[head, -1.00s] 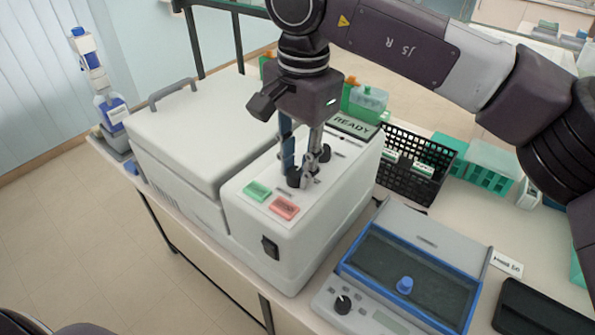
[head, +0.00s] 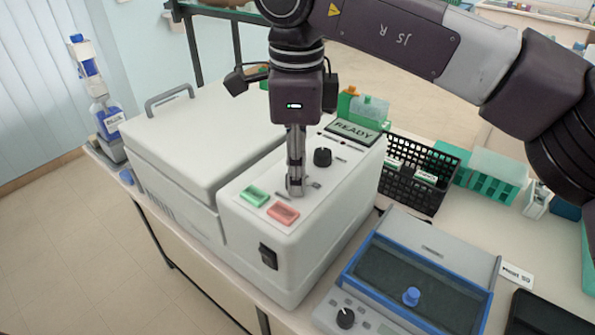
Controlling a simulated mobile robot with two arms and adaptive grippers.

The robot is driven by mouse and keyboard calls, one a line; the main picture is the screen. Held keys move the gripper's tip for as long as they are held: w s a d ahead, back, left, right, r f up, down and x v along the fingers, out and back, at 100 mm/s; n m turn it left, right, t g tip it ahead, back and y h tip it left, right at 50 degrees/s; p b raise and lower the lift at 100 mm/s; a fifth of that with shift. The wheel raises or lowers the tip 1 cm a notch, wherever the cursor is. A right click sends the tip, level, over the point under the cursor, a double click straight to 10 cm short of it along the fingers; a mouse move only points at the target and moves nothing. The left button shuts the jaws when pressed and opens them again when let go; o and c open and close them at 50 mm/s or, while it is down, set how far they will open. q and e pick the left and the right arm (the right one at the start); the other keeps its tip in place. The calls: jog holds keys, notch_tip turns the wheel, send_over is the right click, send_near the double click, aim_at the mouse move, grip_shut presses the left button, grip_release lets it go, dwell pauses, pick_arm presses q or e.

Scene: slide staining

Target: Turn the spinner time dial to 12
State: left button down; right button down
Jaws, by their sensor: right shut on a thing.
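The spinner (head: 245,215) is a white box with a lid on its left and a control panel on top. My right gripper (head: 296,188) points straight down at the panel and is shut on the front dial, which the fingers almost wholly hide. Its pointer and scale cannot be read. A second black dial (head: 322,157) stands free just behind and to the right of the fingers. A display (head: 353,130) at the back of the panel reads READY. My left gripper is not in view.
A green button (head: 254,196) and a red button (head: 283,213) lie just in front of the fingers. A black switch (head: 268,256) is on the spinner's front. A black basket (head: 415,180) and a blue-rimmed device (head: 415,280) stand to the right.

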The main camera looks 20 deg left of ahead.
jog(key=shift+m, duration=0.6)
jog(key=c, duration=1.6)
grip_release()
jog(key=r, duration=1.2)
jog(key=shift+s, duration=0.3)
